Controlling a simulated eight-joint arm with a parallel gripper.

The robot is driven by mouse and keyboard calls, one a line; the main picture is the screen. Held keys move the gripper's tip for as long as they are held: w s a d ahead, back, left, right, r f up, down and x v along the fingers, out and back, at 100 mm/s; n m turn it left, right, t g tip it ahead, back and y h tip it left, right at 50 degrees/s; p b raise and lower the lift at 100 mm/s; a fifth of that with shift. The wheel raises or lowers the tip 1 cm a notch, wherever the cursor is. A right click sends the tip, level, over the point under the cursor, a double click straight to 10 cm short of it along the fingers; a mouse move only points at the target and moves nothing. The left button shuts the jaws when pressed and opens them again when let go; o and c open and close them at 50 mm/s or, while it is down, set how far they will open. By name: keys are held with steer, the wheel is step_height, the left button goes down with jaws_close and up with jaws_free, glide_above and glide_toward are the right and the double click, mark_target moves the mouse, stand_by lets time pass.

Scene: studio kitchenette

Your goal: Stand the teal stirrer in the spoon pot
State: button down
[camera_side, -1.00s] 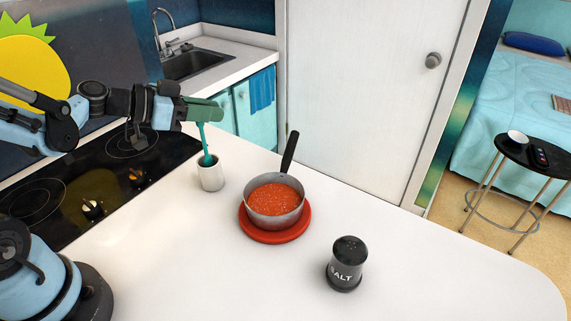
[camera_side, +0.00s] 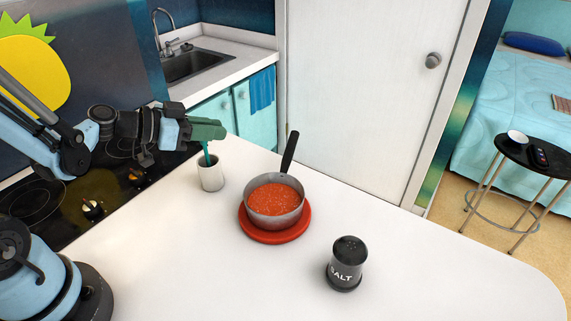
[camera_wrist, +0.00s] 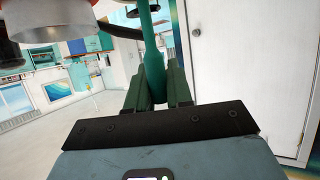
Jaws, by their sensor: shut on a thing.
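The teal stirrer (camera_side: 206,157) points down, its lower part inside the white spoon pot (camera_side: 210,179). The part inside the pot is hidden by the pot's wall. My gripper (camera_side: 209,132) is just above the pot, its green fingers shut on the stirrer's upper end. In the wrist view the stirrer (camera_wrist: 152,60) runs up from between my gripper's fingers (camera_wrist: 157,92). The pot stands upright on the white counter, left of the saucepan.
A saucepan (camera_side: 273,217) of red sauce sits on a red trivet (camera_side: 276,236), its black handle (camera_side: 290,152) pointing up and back. A black salt shaker (camera_side: 346,266) stands at front right. The hob (camera_side: 60,215) lies left. The right-hand counter is clear.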

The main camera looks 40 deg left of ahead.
steer(key=shift+f, duration=0.1)
steer(key=c, duration=1)
jaws_free()
steer(key=v, duration=1.2)
steer(key=shift+w+d+f+n+g+y, duration=0.1)
steer(key=shift+d+f+n+g+y, duration=0.25)
steer(key=shift+d+n+g+y, duration=0.65)
steer(key=shift+w+d+f+n+g+y, duration=0.1)
steer(key=shift+d+f+n+g+y, duration=0.25)
steer(key=shift+d+n+g+y, duration=0.6)
steer(key=shift+d+f+n+g+y, duration=0.35)
steer(key=shift+d+n+g+y, duration=0.3)
steer(key=shift+d+y, duration=0.55)
